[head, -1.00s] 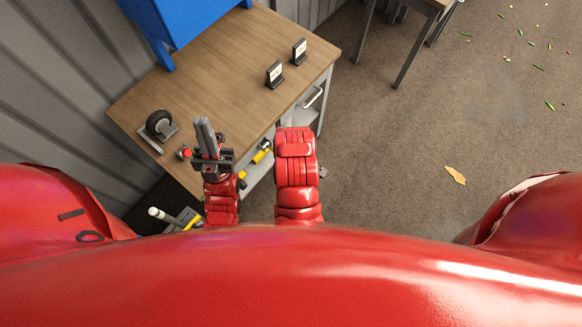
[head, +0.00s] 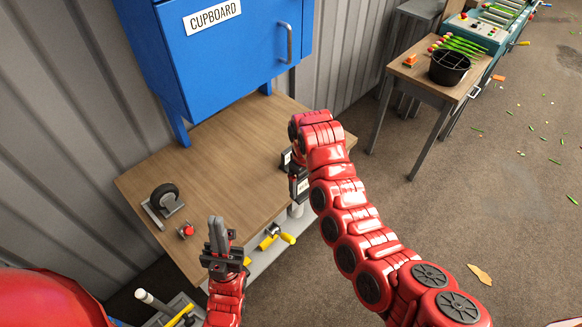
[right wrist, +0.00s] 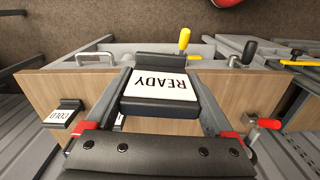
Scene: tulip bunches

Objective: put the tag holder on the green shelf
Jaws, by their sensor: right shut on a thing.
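In the right wrist view my right gripper (right wrist: 158,73) is shut on a black tag holder (right wrist: 160,88) with a white READY card, upside down in the picture. Whether it touches the tabletop is unclear. A second tag holder (right wrist: 64,115), marked COLD, stands to its left in that view. In the head view my right gripper (head: 298,182) is at the table's right part, partly hidden by its arm, beside a small tag holder (head: 286,158). My left gripper (head: 218,234) points up near the table's front edge, empty; its finger gap is unclear. I see no green shelf.
The wooden table (head: 225,160) has a tape dispenser (head: 165,200) and a red knob (head: 186,231) at left. A blue cupboard (head: 220,50) stands above its back. Yellow-handled levers (head: 287,238) stick out in front. A side table (head: 410,82) bears a black pot (head: 449,67) and tulips.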

